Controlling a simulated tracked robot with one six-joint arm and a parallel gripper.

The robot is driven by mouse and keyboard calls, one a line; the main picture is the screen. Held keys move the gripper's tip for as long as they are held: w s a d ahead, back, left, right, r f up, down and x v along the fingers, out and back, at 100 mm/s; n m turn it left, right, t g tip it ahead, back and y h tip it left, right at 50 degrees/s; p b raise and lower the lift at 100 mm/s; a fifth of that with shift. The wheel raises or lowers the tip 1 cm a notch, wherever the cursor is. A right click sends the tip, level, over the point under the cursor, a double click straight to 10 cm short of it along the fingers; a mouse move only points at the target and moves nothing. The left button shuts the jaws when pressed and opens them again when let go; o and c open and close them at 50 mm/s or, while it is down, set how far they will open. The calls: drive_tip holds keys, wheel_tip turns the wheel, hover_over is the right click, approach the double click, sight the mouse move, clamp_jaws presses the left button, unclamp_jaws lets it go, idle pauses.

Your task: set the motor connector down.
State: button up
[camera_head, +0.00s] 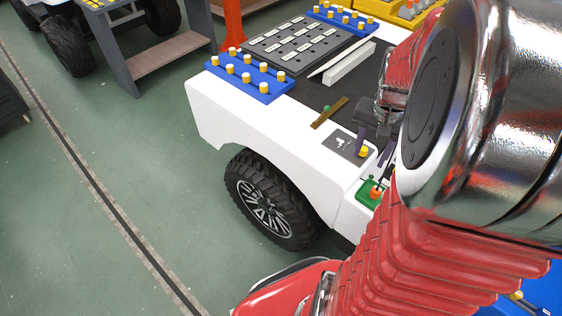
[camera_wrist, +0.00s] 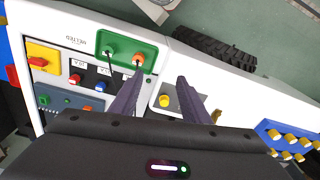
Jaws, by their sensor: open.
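A green socket panel (camera_wrist: 103,44) on the white cart holds a green plug (camera_wrist: 108,49) and an orange plug (camera_wrist: 138,60), each with a dark lead. I cannot tell which part is the motor connector. The panel (camera_head: 362,191) and orange plug (camera_head: 376,192) also show in the head view, partly hidden by my arm. One finger is beside the orange plug in the picture; the other is over the grey plate with a yellow knob (camera_wrist: 165,101). My gripper (camera_head: 375,147) is partly hidden in the head view.
A control panel with a yellow-and-red switch (camera_wrist: 42,60) and small coloured knobs lies left in the wrist view. Blue blocks with yellow pegs (camera_head: 262,86), a dark labelled plate (camera_head: 290,50) and a white bar (camera_head: 347,66) lie on the cart.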

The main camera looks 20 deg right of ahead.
drive_tip(key=a+r+n+t, duration=0.2)
drive_tip(key=a+r+n, duration=0.3)
drive_tip(key=a, duration=0.8)
drive_tip(key=s+a+r+n+t, duration=0.1)
drive_tip(key=a+r+n+t, duration=0.2)
drive_tip(key=a, duration=1)
wheel_tip(320, 180, up, 3)
drive_tip(key=n, duration=0.3)
drive_tip(key=shift+s+a+y, duration=0.2)
drive_tip(key=shift+s+y, duration=0.05)
drive_tip(key=shift+y, duration=0.05)
